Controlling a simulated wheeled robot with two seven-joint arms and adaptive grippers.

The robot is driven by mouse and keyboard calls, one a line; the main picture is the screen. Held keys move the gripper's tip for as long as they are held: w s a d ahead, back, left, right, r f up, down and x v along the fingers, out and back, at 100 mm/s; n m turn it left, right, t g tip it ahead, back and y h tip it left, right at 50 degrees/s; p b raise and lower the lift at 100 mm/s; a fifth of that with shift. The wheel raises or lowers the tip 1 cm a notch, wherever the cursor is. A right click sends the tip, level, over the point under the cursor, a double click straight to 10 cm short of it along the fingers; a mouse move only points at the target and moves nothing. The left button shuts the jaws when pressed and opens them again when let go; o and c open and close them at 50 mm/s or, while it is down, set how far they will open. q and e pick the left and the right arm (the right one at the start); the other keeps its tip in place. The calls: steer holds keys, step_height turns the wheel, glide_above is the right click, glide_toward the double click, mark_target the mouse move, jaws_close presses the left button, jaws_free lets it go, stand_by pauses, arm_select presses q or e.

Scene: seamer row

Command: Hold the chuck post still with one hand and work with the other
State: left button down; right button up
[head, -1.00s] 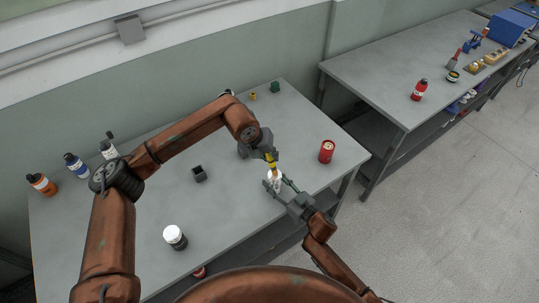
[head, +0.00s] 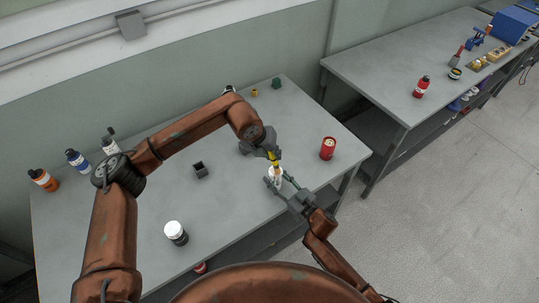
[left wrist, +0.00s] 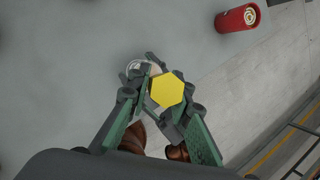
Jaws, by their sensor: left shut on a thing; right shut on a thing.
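A pale, shiny post (head: 275,174), which I take for the chuck post, stands near the table's front right edge. My right gripper (head: 278,181) reaches in from the front and is shut around it. My left gripper (head: 273,155) is above the post and is shut on a yellow hexagonal piece (left wrist: 167,90), which also shows in the head view (head: 274,163). The yellow piece is over the top of the post; I cannot tell whether they touch. In the left wrist view, the yellow piece and the fingers hide much of what lies below.
A red can (head: 327,148) stands right of the grippers. A dark open box (head: 200,170) and a white-lidded jar (head: 176,233) stand to the left. Several bottles stand at the far left. A second table (head: 385,75) is at the right. The middle of the near table (head: 225,205) is clear.

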arm_select(q)
steer(key=shift+w+d, duration=0.45)
steer(key=shift+d, duration=0.15)
steer(key=shift+s+a+f, duration=0.1)
steer(key=shift+s+a, duration=0.35)
steer(key=shift+a, duration=0.25)
steer(key=shift+s+a, duration=0.45)
steer(key=shift+a, duration=0.2)
steer(key=shift+w+d, duration=0.45)
steer(key=shift+d, duration=0.25)
steer(key=shift+w+d, duration=0.45)
steer(key=shift+d, duration=0.2)
steer(key=shift+w+a, duration=0.55)
steer(key=shift+w, duration=0.15)
steer(key=shift+s+a, duration=0.35)
steer(key=shift+a, duration=0.15)
stand_by(3.0)
